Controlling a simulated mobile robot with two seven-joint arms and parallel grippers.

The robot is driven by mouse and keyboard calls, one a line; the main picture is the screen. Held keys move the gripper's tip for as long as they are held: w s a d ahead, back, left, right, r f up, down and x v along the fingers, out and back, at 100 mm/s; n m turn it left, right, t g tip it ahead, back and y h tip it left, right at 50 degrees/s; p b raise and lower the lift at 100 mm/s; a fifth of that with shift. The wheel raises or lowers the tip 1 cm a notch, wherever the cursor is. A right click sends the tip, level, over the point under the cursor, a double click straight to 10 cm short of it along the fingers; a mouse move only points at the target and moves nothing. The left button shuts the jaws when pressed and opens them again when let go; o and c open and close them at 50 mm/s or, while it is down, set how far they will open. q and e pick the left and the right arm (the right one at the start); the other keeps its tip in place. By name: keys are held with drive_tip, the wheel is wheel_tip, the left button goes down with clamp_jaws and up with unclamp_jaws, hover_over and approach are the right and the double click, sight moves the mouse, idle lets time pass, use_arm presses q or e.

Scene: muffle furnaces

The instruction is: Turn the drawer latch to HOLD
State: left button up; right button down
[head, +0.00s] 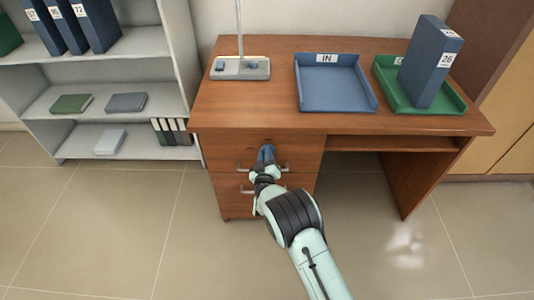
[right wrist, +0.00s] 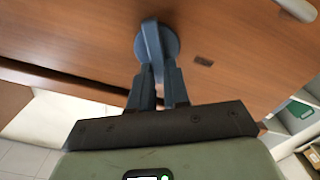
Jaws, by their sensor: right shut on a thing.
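The drawer latch (right wrist: 170,42) is a blue-grey round knob with a raised bar, set on the wooden drawer front. It shows in the right wrist view; in the head view my gripper mostly hides it. My right gripper (right wrist: 158,75) is shut on the latch's bar, one finger on either side. In the head view my right gripper (head: 267,155) is at the upper drawer (head: 229,149) of the desk. A small dark plate (right wrist: 203,61) sits beside the latch; I cannot read any lettering on it. My left gripper is not in view.
Metal drawer handles (head: 244,168) lie close by my right gripper. The desk top (head: 240,105) holds a blue IN tray (head: 334,105), a green tray (head: 446,107) with a blue binder (head: 428,65), and a stand (head: 240,70). Shelves (head: 150,93) stand at left. The floor in front is clear.

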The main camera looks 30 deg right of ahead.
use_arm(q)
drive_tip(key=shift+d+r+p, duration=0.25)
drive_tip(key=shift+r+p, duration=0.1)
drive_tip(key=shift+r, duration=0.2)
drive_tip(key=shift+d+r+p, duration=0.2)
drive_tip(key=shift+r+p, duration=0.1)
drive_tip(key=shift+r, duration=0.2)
use_arm(e)
drive_tip(key=shift+w+a+f+n, duration=0.15)
drive_tip(key=shift+f+n, duration=0.15)
drive_tip(key=shift+n, duration=1.7)
drive_tip(key=shift+a+f+n, duration=0.1)
drive_tip(key=shift+f+n, duration=0.2)
drive_tip(key=shift+n, duration=1.7)
drive_tip(key=shift+w+a+f+n, duration=0.15)
drive_tip(key=shift+f+n, duration=0.15)
drive_tip(key=shift+n, duration=1.7)
drive_tip(key=c, duration=1.1)
unclamp_jaws()
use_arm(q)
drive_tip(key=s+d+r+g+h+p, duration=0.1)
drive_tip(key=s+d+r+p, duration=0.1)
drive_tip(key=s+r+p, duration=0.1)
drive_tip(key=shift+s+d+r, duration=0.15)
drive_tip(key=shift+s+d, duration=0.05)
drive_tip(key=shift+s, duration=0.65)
use_arm(e)
drive_tip(key=v, duration=1.3)
drive_tip(key=shift+s+a, duration=0.15)
